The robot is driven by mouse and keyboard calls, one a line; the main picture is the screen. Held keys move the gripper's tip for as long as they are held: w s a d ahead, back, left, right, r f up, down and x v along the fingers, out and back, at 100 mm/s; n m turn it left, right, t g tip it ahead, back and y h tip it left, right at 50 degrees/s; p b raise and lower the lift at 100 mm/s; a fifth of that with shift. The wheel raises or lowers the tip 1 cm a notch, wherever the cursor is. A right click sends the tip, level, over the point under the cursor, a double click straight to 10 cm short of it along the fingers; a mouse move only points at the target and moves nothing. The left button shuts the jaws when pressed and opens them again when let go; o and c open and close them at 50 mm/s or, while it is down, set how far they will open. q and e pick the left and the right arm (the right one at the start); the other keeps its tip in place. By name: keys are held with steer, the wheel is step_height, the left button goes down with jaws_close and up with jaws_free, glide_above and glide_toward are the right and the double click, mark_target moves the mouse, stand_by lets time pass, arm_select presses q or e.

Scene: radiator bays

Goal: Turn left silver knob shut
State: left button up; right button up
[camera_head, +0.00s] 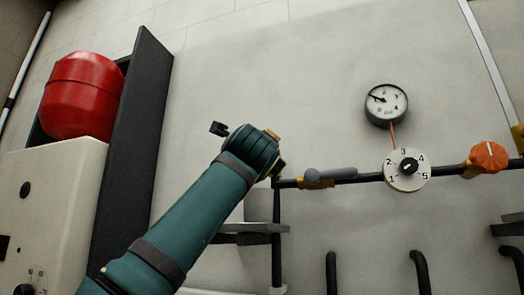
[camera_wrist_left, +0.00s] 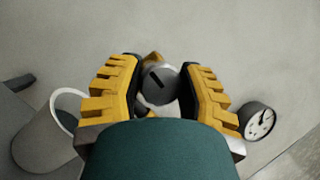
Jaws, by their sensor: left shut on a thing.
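The silver knob (camera_wrist_left: 158,86) is a round grey cap with a dark slot mark, seen in the left wrist view. My left gripper (camera_wrist_left: 160,72) has its yellow-backed, dark-padded fingers on both sides of it and is shut on it. The slot mark runs slanted. In the head view my teal left arm reaches up to the left end of the pipe and hides the knob. Only a little of the left gripper (camera_head: 278,165) shows there, past the wrist. My right gripper is in neither view.
A pressure gauge (camera_head: 386,104) is above. A red tank (camera_head: 82,95) and dark panel (camera_head: 133,150) stand left. A pale cup-like container (camera_wrist_left: 45,140) is near the gripper.

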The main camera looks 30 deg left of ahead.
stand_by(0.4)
arm_select(q)
steer(key=o, duration=1.1)
steer(key=shift+o, duration=0.2)
steer(key=v, duration=1.2)
